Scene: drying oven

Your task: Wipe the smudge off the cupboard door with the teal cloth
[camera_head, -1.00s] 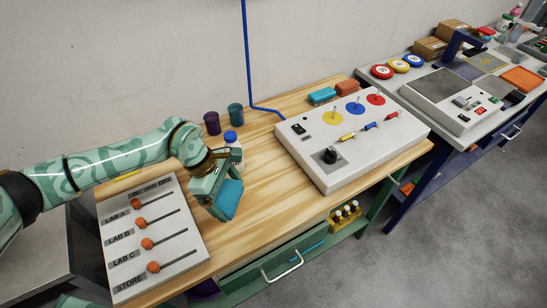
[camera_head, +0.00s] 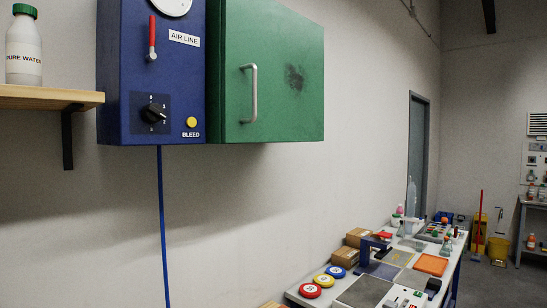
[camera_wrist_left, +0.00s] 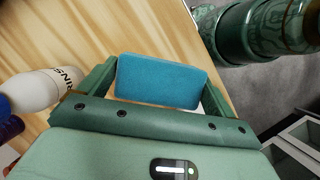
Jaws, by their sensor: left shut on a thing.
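The green cupboard door (camera_head: 270,85) hangs on the wall in the head view and is shut, with a metal bar handle at its left side. A dark smudge (camera_head: 294,77) marks its right half. In the left wrist view my left gripper (camera_wrist_left: 158,85) is shut on the teal cloth (camera_wrist_left: 160,81), a flat folded block between its two fingers, above the wooden bench. Neither gripper shows in the head view now. My right gripper is in no current view.
A blue air line panel (camera_head: 150,80) hangs against the cupboard's left side. A shelf (camera_head: 45,97) holds a white bottle (camera_head: 23,50) further left. A bench with discs and boxes (camera_head: 345,290) runs along the wall below.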

